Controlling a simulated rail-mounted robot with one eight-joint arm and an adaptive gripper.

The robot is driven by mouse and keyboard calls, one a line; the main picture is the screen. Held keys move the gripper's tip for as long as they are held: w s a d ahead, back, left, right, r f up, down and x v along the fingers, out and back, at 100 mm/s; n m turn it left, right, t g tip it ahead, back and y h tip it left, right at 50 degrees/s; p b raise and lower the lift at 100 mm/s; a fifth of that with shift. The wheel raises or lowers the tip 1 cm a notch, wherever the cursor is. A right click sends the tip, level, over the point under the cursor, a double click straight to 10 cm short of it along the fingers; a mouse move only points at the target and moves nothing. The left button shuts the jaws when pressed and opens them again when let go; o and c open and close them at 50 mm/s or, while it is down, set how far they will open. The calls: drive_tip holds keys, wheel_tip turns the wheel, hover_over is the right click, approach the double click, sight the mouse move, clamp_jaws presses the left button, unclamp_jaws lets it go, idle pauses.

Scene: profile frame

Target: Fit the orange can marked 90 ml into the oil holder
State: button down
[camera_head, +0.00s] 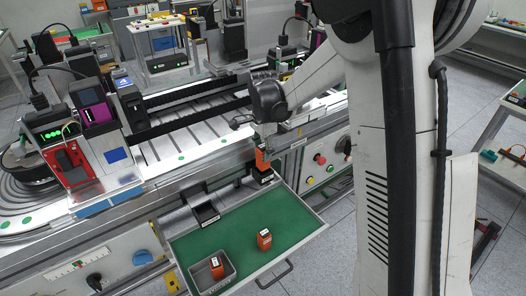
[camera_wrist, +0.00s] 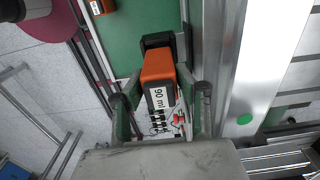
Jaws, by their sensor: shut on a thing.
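The orange can marked 90 ml (camera_wrist: 158,72) is between the two fingers of my gripper (camera_wrist: 163,103), its label facing the wrist camera. In the head view my gripper (camera_head: 262,143) is shut on the same can (camera_head: 262,158) at the far right corner of the green drawer. A black holder (camera_wrist: 156,41) shows at the far end of the can. In the head view a dark holder (camera_head: 263,178) is right below the can. I cannot tell whether the can is seated in it or just above it.
A second black holder (camera_head: 206,214) is empty at the drawer's back left. Another orange can (camera_head: 264,240) stands on the green drawer floor (camera_head: 235,235). A third orange can (camera_head: 217,267) is in a grey bin (camera_head: 200,279). The metal conveyor frame (camera_wrist: 233,70) runs close beside my gripper.

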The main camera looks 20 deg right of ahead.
sight(263, 145)
drive_tip(key=shift+f+b, duration=1.45)
drive_tip(key=shift+f, duration=0.5)
idle(0.3)
drive_tip(key=shift+r, duration=0.35)
idle(0.4)
drive_tip(key=shift+b, duration=0.4)
idle(1.7)
drive_tip(key=shift+f, duration=0.35)
drive_tip(key=shift+r, duration=0.4)
idle(0.6)
drive_tip(key=shift+r+p, duration=1.5)
drive_tip(key=shift+r, duration=1.7)
